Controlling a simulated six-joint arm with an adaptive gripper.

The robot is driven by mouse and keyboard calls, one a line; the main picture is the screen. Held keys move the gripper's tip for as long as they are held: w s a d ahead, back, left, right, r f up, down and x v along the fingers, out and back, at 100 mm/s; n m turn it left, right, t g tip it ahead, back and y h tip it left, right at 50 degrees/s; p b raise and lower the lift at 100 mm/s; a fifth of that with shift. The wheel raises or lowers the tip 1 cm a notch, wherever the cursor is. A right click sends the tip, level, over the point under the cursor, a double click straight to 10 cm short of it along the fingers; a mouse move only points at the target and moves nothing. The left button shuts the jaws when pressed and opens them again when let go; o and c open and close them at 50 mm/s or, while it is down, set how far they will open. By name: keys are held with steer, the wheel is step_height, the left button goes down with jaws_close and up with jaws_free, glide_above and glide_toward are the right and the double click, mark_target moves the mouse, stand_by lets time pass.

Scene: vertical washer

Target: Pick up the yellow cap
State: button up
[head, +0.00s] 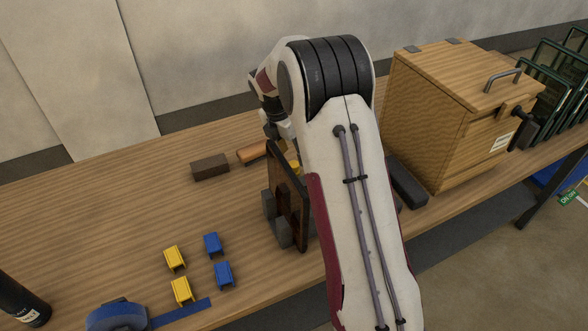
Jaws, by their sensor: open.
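Two small yellow caps stand on the wooden table at the front left, one farther back (174,257) and one nearer the front edge (181,290). Another yellow piece (294,166) shows beside my arm, behind the dark upright plate; it is mostly hidden, so I cannot tell what it is. My gripper (277,130) is open, above the table behind the plate. Its fingertips are largely hidden by my arm, and I cannot tell its exact distance from that yellow piece. It is well away from the two front caps.
Two blue caps (212,243) stand right of the yellow ones. The dark plate (288,200) stands on grey blocks. A brown block (210,167) and an orange-brown piece (252,152) lie behind. A wooden box (430,125) stands right.

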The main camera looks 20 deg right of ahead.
mark_target(294, 163)
steer(key=shift+f, duration=0.1)
steer(key=shift+w+a+x, duration=0.1)
steer(key=shift+x, duration=1.15)
steer(key=shift+w+a+x, duration=0.15)
steer(key=shift+x, duration=1.05)
steer(key=c, duration=1.2)
